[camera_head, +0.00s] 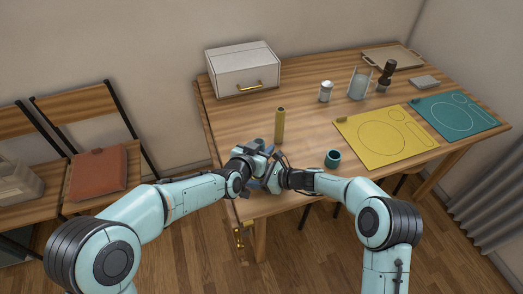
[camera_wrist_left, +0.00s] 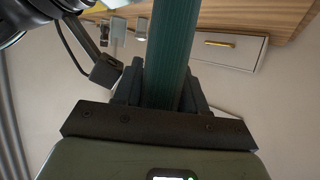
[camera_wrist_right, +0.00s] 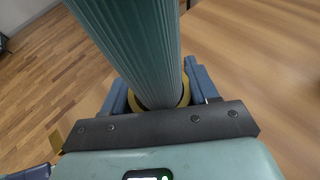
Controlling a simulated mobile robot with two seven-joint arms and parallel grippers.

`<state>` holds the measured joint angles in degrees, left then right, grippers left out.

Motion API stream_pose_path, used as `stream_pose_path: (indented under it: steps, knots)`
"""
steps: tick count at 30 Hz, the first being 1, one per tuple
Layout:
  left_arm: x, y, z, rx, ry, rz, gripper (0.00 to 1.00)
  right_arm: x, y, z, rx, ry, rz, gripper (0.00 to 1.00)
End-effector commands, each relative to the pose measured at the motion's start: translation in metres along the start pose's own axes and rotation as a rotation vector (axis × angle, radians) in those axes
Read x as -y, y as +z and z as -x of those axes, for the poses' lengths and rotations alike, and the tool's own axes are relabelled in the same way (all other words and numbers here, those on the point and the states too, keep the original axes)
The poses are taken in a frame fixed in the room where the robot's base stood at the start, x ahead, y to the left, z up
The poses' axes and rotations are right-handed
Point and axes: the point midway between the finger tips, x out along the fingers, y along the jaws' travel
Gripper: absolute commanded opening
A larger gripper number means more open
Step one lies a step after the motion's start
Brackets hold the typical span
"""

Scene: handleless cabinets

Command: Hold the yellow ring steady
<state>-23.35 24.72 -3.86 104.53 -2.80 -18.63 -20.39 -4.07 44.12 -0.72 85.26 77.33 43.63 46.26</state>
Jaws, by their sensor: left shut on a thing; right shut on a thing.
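In the right wrist view the yellow ring (camera_wrist_right: 185,94) sits around the base of a green ribbed cylinder (camera_wrist_right: 135,40). My right gripper (camera_wrist_right: 157,88) is shut, its blue fingers on either side of the ring. In the left wrist view my left gripper (camera_wrist_left: 163,85) is shut on a dark green ribbed body (camera_wrist_left: 170,48) that runs up between its fingers. In the head view the left gripper (camera_head: 257,168) and right gripper (camera_head: 272,181) are close together at the table's front left edge. The ring and cylinder are too hidden there to make out.
An olive-yellow cylinder (camera_head: 279,125) stands on the table (camera_head: 310,120) just behind the grippers. A teal cup (camera_head: 333,158) stands to their right, beside a yellow mat (camera_head: 385,138). A white drawer box (camera_head: 242,70) is at the back left. A brass fitting (camera_head: 240,236) is at the front edge.

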Motion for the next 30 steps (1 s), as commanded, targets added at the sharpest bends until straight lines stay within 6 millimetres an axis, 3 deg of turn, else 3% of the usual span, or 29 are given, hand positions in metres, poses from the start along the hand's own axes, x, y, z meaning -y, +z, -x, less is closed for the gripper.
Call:
stream_pose_path:
  steps: [30]
  knots:
    - [0.000,-0.031,0.013,0.000,0.001,0.000,0.19,-0.001,-0.001,0.000,-0.001,0.001,-0.001,0.30]
